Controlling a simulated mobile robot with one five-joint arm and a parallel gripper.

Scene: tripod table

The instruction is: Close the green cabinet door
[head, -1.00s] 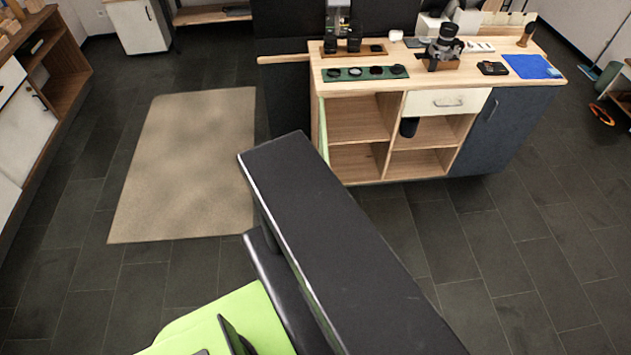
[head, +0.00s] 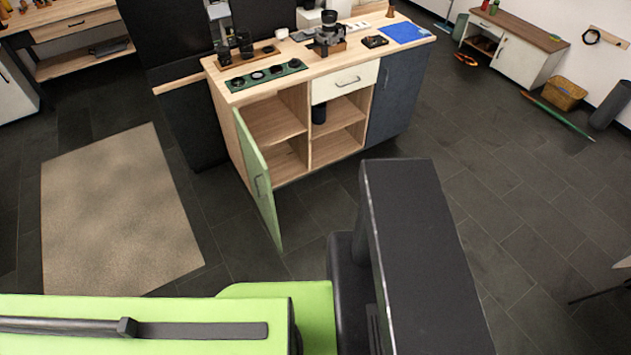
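The green cabinet door (head: 259,182) stands open on the left side of the wooden cabinet (head: 222,135), swung out toward me. The cabinet's open shelves (head: 277,122) are visible behind and to the right of the door. My arm's dark links are in the foreground, to the right of the door and apart from it. My gripper is not in view.
A white drawer (head: 345,82) and a dark blue door (head: 397,92) are on the cabinet's right. Camera gear (head: 329,38) and a blue mat (head: 404,33) lie on top. A beige rug (head: 115,215) is at left.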

